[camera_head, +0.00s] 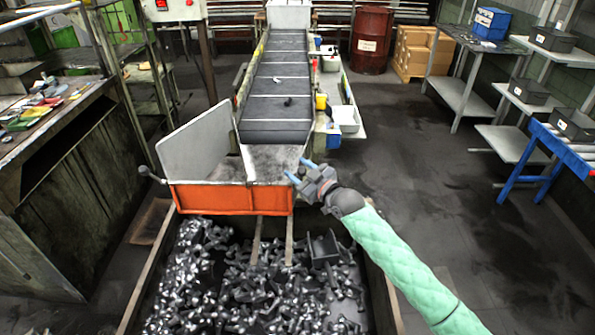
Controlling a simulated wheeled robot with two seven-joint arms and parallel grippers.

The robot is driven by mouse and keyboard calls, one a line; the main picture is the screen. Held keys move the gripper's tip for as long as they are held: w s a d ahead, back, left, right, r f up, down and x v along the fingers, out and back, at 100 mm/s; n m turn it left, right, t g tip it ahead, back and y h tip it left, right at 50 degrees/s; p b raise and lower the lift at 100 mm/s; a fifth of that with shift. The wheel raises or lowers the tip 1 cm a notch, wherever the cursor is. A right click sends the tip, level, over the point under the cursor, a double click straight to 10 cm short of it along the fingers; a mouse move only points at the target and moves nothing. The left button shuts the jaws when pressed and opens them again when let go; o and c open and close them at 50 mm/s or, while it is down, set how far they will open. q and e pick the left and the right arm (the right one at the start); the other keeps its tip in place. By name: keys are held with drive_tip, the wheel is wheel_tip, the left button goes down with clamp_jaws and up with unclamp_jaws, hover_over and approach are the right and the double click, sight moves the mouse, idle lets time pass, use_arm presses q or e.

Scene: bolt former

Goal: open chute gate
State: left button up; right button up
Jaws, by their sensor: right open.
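The chute (275,160) is a flat worn metal tray at the near end of a dark conveyor (275,95). An orange panel (230,198) spans its front, above a bin of metal bolts (255,290). A pale grey plate (195,148) stands upright at the chute's left side. I cannot tell for sure which panel is the gate. A lever with a round knob (145,171) sticks out left of the orange panel. My right gripper (300,171) is open and empty, its blue fingertips close to the chute's right front corner; contact is unclear. My left gripper is out of view.
A dark open box (323,248) sits among the bolts. A workbench (45,115) with coloured items stands at left. A side shelf (345,120) with a yellow cup runs along the conveyor's right. A blue-edged table (560,150) stands far right; the floor between is clear.

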drive_tip(key=shift+w+a, duration=0.1)
drive_tip(key=shift+w, duration=0.05)
drive_tip(key=shift+w+a, duration=0.1)
drive_tip(key=shift+a, duration=0.05)
clamp_jaws()
drive_tip(key=shift+w, duration=0.1)
